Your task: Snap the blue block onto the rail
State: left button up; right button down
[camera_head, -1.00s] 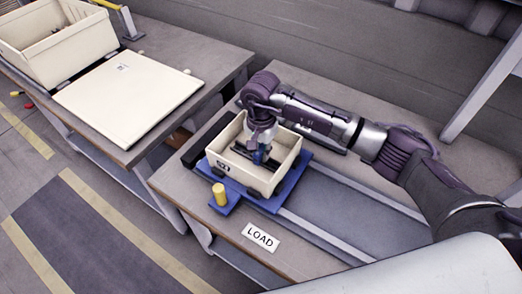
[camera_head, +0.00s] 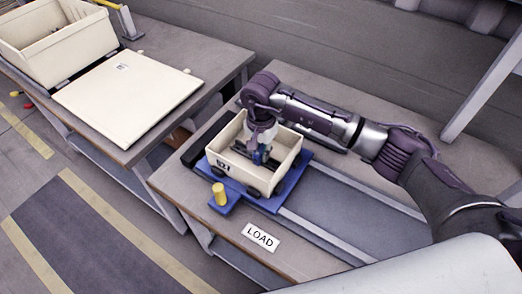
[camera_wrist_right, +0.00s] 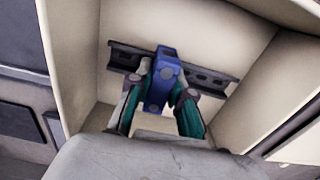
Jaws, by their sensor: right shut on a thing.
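The blue block (camera_wrist_right: 162,80) is between the fingers of my right gripper (camera_wrist_right: 160,95), which is shut on it. In the right wrist view the block lies across the dark slotted rail (camera_wrist_right: 213,82), overlapping it; I cannot tell whether it is snapped on. The rail is inside the cream bin marked with a label (camera_head: 238,183). In the head view my right gripper (camera_head: 261,150) reaches down into this bin, and the block shows only as a small blue patch. My left gripper is not in view.
The bin sits on a blue carriage (camera_head: 272,203) with a yellow knob (camera_head: 219,194), on rails along the bench. A LOAD sign (camera_head: 260,237) lies at the front. At left, another bench holds a cream lid (camera_head: 130,92) and a second bin (camera_head: 58,50). The bin walls surround my gripper closely.

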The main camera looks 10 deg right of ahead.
jog(key=shift+f, duration=0.25)
jog(key=shift+b, duration=0.55)
dwell(0.4)
jog(key=c, duration=1)
grip_release()
notch_tip(320, 180, up, 12)
jog(key=shift+r+p, duration=1.35)
jog(key=shift+r, duration=1.95)
